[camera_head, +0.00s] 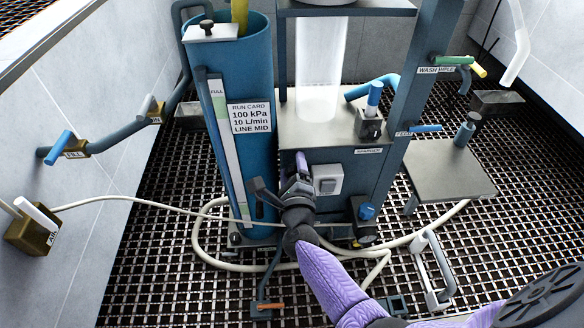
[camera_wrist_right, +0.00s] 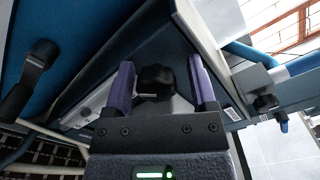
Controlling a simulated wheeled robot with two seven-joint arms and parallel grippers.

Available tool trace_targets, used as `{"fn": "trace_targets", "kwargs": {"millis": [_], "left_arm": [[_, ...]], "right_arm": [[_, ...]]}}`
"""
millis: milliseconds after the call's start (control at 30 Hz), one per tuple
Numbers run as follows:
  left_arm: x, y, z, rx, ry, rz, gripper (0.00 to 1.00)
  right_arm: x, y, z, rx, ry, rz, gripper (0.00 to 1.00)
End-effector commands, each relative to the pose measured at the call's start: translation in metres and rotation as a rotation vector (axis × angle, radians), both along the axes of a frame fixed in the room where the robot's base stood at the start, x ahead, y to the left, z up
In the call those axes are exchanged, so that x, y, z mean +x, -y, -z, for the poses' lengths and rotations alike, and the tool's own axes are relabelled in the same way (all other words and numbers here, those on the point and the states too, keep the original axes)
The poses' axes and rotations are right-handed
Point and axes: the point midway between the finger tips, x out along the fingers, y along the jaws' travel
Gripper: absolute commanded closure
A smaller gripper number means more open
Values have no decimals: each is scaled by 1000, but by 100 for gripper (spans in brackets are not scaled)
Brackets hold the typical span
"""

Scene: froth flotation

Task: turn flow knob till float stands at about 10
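A dark round knob (camera_wrist_right: 155,82), which looks like the flow knob, shows in the right wrist view. It is between the two purple fingers of my right gripper (camera_wrist_right: 162,75), with a narrow gap visible on each side. In the head view my right gripper (camera_head: 298,178) is at the front of the blue machine, left of a grey switch box (camera_head: 328,179), and hides the knob. I cannot make out the float or its scale in either view. My left gripper is not in view.
A blue tank (camera_head: 240,75) with a run card (camera_head: 250,117) reading 100 kPa, 10 L/min stands close left. A black handle (camera_head: 263,192) juts from its lower side. A blue regulator knob (camera_head: 367,211) is to the right. A pale hose (camera_head: 212,250) loops over the grating.

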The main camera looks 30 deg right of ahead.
Motion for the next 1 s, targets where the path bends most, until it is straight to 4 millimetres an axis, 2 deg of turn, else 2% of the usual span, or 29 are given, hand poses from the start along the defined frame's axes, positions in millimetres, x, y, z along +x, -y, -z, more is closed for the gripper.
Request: {"fn": "trace_targets", "kwargs": {"millis": [233, 333, 467, 667, 700, 733, 1000], "left_arm": [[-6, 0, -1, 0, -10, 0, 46], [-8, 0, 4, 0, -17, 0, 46], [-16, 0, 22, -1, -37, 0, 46], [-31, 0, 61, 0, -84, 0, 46], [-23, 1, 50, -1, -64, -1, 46], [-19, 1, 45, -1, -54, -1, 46], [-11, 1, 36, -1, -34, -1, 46]], "right_arm": [[0, -1, 1, 6, 0, -3, 19], [0, -1, 4, 98, 43, -5, 19], [-1, -1, 11, 464, 217, -5, 19], [-1, 1, 18, 1189, 566, -7, 19], [-13, -5, 4, 1201, 572, -4, 19], [-20, -9, -1, 1198, 573, -4, 19], [-71, -33, -2, 1190, 573, -4, 19]]}}
